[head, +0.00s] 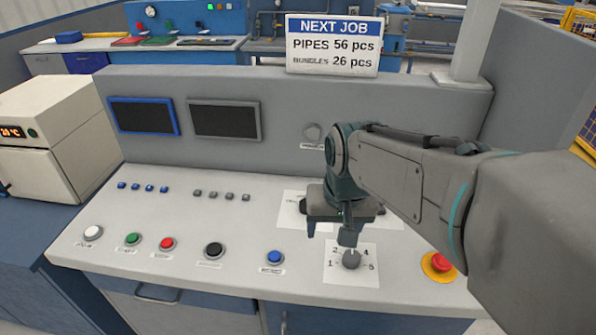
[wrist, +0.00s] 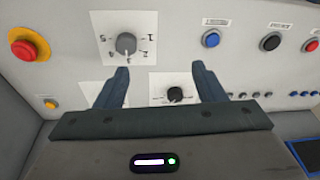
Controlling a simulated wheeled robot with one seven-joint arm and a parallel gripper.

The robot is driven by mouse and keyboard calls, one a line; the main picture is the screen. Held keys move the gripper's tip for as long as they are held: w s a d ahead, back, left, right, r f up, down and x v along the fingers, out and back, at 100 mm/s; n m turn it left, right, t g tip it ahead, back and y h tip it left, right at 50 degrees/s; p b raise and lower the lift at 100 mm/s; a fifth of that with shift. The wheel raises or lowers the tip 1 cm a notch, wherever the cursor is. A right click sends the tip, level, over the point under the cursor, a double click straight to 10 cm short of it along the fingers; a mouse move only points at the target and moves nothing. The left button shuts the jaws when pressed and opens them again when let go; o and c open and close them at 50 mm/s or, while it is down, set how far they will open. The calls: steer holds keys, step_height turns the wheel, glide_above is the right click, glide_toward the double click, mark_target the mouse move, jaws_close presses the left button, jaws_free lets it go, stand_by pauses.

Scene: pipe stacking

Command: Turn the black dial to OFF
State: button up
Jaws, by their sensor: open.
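The black dial (wrist: 175,95) shows in the wrist view on a white label, partly cut off by the gripper body below it. Its pointer direction and the label's words are too small to read. In the head view my gripper hides the dial, and only parts of its white label (head: 290,215) show. My gripper (head: 330,236) is above the sloped panel, over that label. In the wrist view its two fingers (wrist: 160,68) are apart with nothing between the tips, and the dial appears between the fingers, nearer the right one. I cannot tell the height gap.
A grey numbered dial (head: 351,259) sits just in front of my gripper. A red emergency button (head: 440,262) on yellow is to its right. Blue (head: 275,257), black (head: 213,250), red (head: 167,243) and green (head: 132,239) buttons line the front. The upright back wall (head: 290,110) rises behind.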

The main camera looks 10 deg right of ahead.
steer(key=w+m+g+p, duration=0.3)
steer(key=w+m, duration=0.5)
steer(key=w, duration=1.5)
steer(key=shift+t, duration=0.3)
steer(key=f, duration=0.4)
steer(key=f+p, duration=0.1)
steer(key=f, duration=0.4)
steer(key=f+p, duration=0.1)
steer(key=f, duration=0.4)
steer(key=shift+s+d, duration=0.15)
steer(key=shift+s, duration=0.1)
steer(key=c, duration=1)
